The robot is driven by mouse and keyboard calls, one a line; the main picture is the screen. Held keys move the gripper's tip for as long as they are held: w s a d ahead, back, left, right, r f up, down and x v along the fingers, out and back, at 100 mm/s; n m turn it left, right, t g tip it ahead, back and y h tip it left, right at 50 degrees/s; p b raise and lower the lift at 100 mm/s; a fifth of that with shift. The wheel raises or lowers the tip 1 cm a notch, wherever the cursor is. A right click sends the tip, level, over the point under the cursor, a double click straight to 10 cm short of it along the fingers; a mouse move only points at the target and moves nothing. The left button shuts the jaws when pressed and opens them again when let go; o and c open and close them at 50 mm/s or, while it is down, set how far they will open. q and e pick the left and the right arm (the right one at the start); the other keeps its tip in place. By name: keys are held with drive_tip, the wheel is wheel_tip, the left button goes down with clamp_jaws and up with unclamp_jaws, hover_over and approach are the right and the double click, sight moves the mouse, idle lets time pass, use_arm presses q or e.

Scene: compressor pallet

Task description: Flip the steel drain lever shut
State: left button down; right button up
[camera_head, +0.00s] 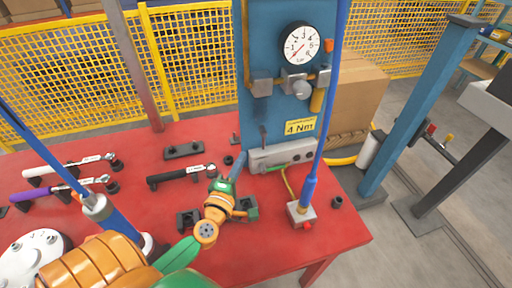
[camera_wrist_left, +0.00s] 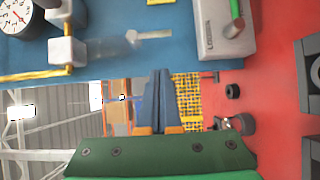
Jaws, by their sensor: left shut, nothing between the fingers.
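A small steel lever (camera_wrist_left: 154,35), which I take to be the drain lever, shows in the left wrist view at the end of a translucent bowl (camera_wrist_left: 102,46). It points away from the bowl, roughly in line with it. In the head view the lever is small and dark (camera_head: 263,136), in front of the blue panel. My left gripper (camera_head: 240,158) is shut and empty, below and to the left of the lever, over the red table. Its blue fingers (camera_wrist_left: 159,72) lie together in the left wrist view, apart from the lever. My right gripper is not in view.
The blue panel (camera_head: 265,28) carries a pressure gauge (camera_head: 299,43) and a grey box (camera_head: 296,152) with a green handle. Several wrenches lie on the red table (camera_head: 150,212) at left.

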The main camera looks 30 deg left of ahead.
use_arm(q)
drive_tip(key=w, duration=0.1)
drive_tip(key=w+d, duration=0.1)
drive_tip(key=w, duration=0.3)
drive_tip(key=shift+w+d, duration=0.25)
